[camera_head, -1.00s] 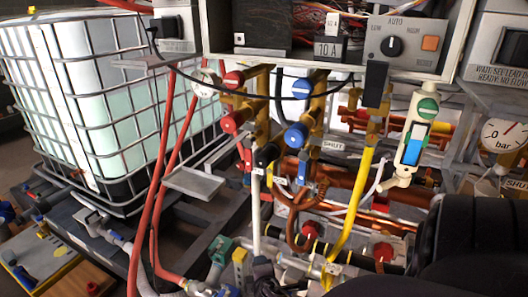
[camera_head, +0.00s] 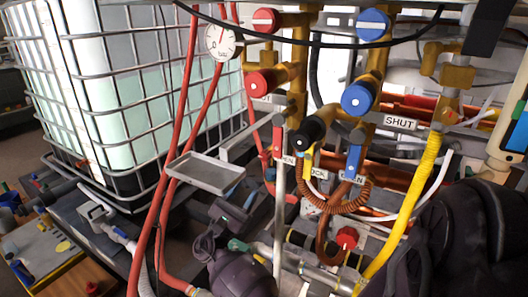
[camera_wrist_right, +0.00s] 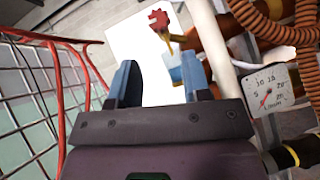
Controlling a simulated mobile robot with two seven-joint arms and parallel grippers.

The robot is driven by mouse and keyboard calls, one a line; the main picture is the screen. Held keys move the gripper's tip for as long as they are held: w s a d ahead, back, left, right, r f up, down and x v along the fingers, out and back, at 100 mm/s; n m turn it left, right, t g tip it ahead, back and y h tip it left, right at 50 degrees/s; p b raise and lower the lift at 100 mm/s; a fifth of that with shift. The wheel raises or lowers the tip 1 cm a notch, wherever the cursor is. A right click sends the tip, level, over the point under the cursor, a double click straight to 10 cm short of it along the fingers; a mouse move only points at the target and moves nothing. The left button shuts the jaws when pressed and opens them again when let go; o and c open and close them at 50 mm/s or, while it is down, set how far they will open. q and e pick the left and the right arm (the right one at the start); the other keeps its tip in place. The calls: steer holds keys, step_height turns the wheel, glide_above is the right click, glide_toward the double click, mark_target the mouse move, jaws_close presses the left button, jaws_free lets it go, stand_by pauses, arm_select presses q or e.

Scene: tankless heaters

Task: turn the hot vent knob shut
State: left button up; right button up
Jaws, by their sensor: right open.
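A small red knob (camera_wrist_right: 160,18) on a brass stem shows near the top of the right wrist view; I cannot tell for certain that it is the hot vent knob. My right gripper (camera_wrist_right: 160,85) is open and empty, with the knob beyond its fingertips and apart from them. In the head view my right gripper (camera_head: 248,196) is small and dark, left of the pipes, below the red knobs; its fingertips are hard to make out. Larger red knobs, an upper one (camera_head: 265,20) and a lower one (camera_head: 260,83), sit on the brass pipework. My left gripper is not in view.
Red hoses (camera_head: 184,120) and a grey tray (camera_head: 205,172) stand near the gripper. A caged tank (camera_head: 120,90) is at left. Blue knobs (camera_head: 357,98), a black knob (camera_head: 308,132) and a copper coil (camera_head: 345,200) crowd the right. A flow gauge (camera_wrist_right: 270,92) is beside the right gripper.

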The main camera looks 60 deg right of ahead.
mark_target(263, 159)
steer(key=x, duration=0.5)
steer(key=p+x, duration=0.1)
steer(key=x, duration=0.4)
steer(key=shift+r, duration=0.45)
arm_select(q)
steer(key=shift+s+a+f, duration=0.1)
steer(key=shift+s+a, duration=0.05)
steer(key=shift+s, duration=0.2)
arm_select(e)
steer(key=shift+d, duration=0.1)
steer(key=c, duration=0.7)
steer(key=shift+o, duration=0.2)
steer(key=shift+f+m+g, duration=0.1)
steer(key=shift+m+g, duration=0.2)
steer(key=shift+g, duration=0.1)
